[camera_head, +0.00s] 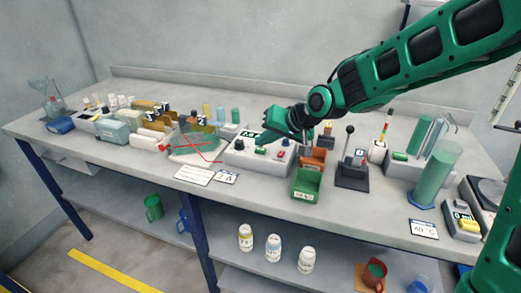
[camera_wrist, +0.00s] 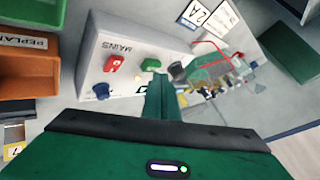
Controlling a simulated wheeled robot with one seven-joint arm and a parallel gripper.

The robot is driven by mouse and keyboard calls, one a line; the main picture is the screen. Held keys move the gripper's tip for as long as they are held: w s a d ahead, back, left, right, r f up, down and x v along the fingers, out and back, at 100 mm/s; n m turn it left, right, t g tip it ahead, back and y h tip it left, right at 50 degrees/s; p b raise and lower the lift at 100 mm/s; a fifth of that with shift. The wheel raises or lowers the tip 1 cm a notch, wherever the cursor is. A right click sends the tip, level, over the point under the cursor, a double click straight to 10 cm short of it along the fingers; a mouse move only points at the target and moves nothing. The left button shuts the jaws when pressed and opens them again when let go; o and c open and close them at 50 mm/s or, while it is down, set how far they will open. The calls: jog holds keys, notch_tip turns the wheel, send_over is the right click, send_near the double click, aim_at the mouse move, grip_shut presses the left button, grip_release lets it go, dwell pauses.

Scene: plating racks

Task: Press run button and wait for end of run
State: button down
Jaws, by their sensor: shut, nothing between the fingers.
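A white control box (camera_head: 250,158) stands on the bench, with a lit display (camera_head: 247,133), dark knobs and a red switch (camera_head: 281,154). No run label is readable, and the fingers hide part of the panel.
A green bin (camera_head: 306,184) and an orange bin (camera_head: 313,160) stand right of the box. A lever stand (camera_head: 352,174) is further right. A clear tank with red wires (camera_head: 197,149) is close on the left. Label cards lie in front.

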aim_at(263, 151)
jog(key=shift+r, duration=0.4)
jog(key=shift+r, duration=0.1)
jog(key=shift+r, duration=2.4)
jog(key=s+d+f+m+g+h, duration=0.1)
jog(key=s+d+h, duration=0.15)
jog(key=d, duration=0.55)
jog(key=s+d+f+m+h, duration=0.1)
jog(key=s+d, duration=0.3)
jog(key=d, duration=0.5)
jog(key=s+d+f+m+g+h, duration=0.1)
jog(key=s+d+h, duration=0.15)
jog(key=d, duration=0.55)
jog(key=s+d+f+m+g, duration=0.1)
jog(key=s+d, duration=0.3)
jog(key=s, duration=0.4)
jog(key=s+d+f+m+g, duration=0.1)
jog(key=s+d+g, duration=0.1)
jog(key=s+d, duration=0.3)
jog(key=s+d+f+m+g, duration=0.1)
jog(key=s+d, duration=0.4)
jog(key=s, duration=0.8)
jog(key=shift+s+f+m+g, duration=0.15)
jog(key=shift+f+m+g, duration=0.15)
jog(key=shift+f, duration=0.1)
